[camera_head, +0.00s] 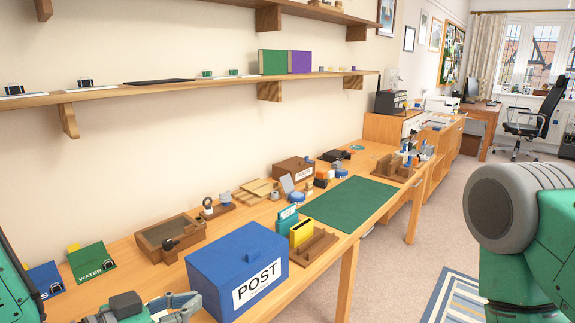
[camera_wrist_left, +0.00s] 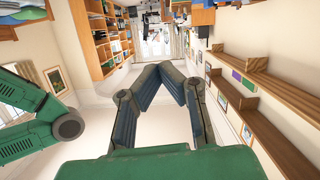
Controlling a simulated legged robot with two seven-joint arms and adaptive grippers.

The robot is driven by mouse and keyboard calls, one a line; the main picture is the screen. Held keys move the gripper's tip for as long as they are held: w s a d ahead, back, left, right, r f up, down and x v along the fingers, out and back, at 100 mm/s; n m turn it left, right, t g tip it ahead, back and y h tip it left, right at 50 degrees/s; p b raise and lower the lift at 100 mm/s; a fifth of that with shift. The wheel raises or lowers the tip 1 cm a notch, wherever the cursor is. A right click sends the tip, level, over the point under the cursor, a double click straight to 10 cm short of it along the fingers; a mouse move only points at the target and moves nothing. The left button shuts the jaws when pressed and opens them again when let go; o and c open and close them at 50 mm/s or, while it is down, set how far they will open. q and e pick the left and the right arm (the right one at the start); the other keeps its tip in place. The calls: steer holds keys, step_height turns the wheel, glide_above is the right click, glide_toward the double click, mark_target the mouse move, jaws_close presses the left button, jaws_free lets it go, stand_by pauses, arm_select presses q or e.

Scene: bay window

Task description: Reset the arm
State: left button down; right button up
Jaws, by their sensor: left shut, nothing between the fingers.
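My left gripper (camera_head: 165,307) is at the bottom edge of the head view, low in front of the blue POST box (camera_head: 225,285). Part of it is cut off by the frame. In the left wrist view my left gripper (camera_wrist_left: 161,70) has its two fingers meeting at the tips, with nothing between them. My right arm's green and grey links fill the right side of the head view; its gripper is out of the picture.
A long wooden table (camera_head: 330,235) carries a wooden tray (camera_head: 150,240), a yellow-and-teal file holder (camera_head: 318,245), a green mat (camera_head: 345,203) and small items. Wall shelves (camera_head: 210,84) run above it. Carpet and a striped rug (camera_head: 455,300) lie right of the table.

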arm_select(q)
step_height(320, 180, down, 9)
steer(key=s+a+n+g+y, duration=0.2)
steer(key=s+y, duration=0.1)
steer(key=s+a+f+n+g+y, duration=0.2)
steer(key=s+a+f+g+y, duration=0.1)
steer(key=s+f, duration=0.6)
steer(key=s+a+f+n+g+y, duration=0.2)
steer(key=s+a+f+g+y, duration=0.2)
steer(key=s+a+f, duration=0.3)
steer(key=s+f+g, duration=0.1)
steer(key=s+f, duration=0.1)
steer(key=s, duration=0.3)
steer(key=shift+f+n+g, duration=0.15)
steer(key=shift+n+g, duration=0.15)
steer(key=shift+n, duration=0.1)
